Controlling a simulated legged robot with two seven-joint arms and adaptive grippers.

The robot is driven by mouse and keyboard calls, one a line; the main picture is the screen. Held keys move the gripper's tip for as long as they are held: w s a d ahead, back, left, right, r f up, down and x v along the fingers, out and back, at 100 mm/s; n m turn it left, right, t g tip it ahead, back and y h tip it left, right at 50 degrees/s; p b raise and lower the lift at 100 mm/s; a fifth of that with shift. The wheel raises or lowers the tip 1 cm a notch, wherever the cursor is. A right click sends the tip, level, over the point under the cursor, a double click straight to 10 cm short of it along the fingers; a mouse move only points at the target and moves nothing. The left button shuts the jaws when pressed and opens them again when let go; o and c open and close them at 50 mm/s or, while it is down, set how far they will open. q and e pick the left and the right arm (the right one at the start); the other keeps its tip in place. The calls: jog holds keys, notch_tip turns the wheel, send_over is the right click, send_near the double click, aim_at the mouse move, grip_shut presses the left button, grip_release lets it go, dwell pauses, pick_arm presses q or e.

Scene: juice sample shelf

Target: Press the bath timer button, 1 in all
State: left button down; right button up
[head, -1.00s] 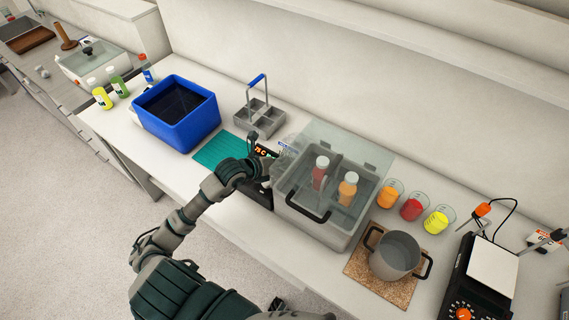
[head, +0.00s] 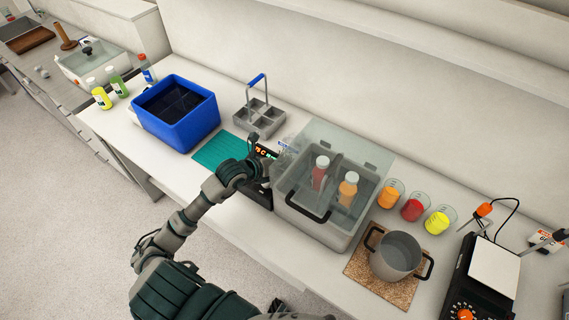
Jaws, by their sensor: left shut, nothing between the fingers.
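The water bath (head: 347,236) is a grey box with a clear lid, and an orange and a red bottle stand inside it. Its dark control panel (head: 265,153) on the left end shows small lit digits, red with some green. My left gripper (head: 252,138) is shut and empty, held up right beside the panel. My left wrist hides most of the panel, and the timer button cannot be made out. I cannot tell whether the gripper touches the panel. My right gripper is not in view.
A pot (head: 396,258) on a cork mat and several beakers of juice stand to the right of the bath.

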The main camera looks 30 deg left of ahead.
pick_arm(q)
jog(key=shift+s+a+r+p, duration=0.15)
jog(key=shift+r+p, duration=0.15)
jog(key=shift+r, duration=0.15)
jog(key=shift+s+a+r+p, duration=0.1)
jog(key=shift+r+p, duration=0.2)
jog(key=shift+r, duration=0.1)
jog(key=r+p, duration=0.1)
jog(key=r, duration=0.1)
jog(key=s+r+p, duration=0.1)
jog(key=r+p, duration=0.1)
jog(key=shift+s+r, duration=0.1)
jog(key=shift+r, duration=0.3)
dwell(0.8)
